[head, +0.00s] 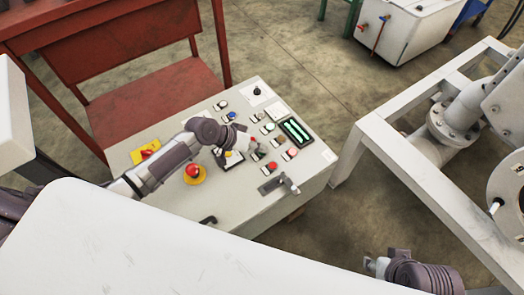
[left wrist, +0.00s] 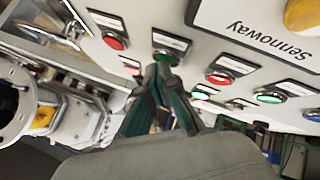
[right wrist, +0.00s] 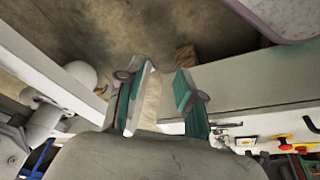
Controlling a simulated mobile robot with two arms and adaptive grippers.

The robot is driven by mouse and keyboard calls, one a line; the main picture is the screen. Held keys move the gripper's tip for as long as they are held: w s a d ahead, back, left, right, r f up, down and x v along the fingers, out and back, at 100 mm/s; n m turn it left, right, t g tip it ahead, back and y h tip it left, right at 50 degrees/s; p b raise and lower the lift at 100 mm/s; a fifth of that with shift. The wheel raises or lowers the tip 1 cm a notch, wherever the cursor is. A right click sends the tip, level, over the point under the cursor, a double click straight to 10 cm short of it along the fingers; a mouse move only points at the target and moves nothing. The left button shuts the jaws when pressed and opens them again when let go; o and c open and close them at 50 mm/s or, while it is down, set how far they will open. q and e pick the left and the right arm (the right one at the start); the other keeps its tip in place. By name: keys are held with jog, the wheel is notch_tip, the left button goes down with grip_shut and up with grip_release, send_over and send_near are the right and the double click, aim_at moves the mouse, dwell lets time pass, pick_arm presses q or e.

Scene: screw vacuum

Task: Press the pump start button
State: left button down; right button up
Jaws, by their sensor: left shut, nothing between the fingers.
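The control panel (head: 235,208) is a pale cabinet top with rows of small red, green and other buttons. In the left wrist view a dark green button (left wrist: 172,48) sits right at the tips of my left gripper (left wrist: 165,66); I cannot tell whether they touch. A red button (left wrist: 115,41) and another red button (left wrist: 221,76) lie on either side of it. No label reading pump start is legible. In the head view my left gripper (head: 250,151) is shut and empty over the panel, hiding some buttons. My right gripper (right wrist: 160,95) is open and empty, away from the panel.
A red emergency stop (head: 193,171) on a yellow base and a lit green display (head: 295,132) are on the panel. A red table (head: 155,95) stands behind left. A pale metal frame (head: 400,165) with pipework stands to the right. Open floor lies behind the panel.

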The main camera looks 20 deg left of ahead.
dwell(0.3)
pick_arm(q)
jog(key=shift+r+p, duration=0.15)
jog(key=shift+p, duration=0.15)
jog(key=shift+r+p, duration=0.6)
jog(key=shift+p, duration=0.05)
pick_arm(e)
jog(key=shift+x, duration=0.9)
jog(key=shift+w+a, duration=0.1)
jog(key=shift+w, duration=0.1)
pick_arm(q)
jog(key=shift+r+p, duration=0.65)
jog(key=shift+r, duration=0.05)
jog(key=shift+r+p, duration=0.45)
jog(key=shift+r, duration=0.05)
jog(key=shift+r+p, duration=0.7)
jog(key=shift+r, duration=0.05)
jog(key=shift+r+p, duration=0.6)
pick_arm(e)
notch_tip(320, 180, down, 16)
jog(key=s+g, duration=0.1)
jog(key=shift+s+f, duration=0.25)
jog(key=shift+s, duration=0.15)
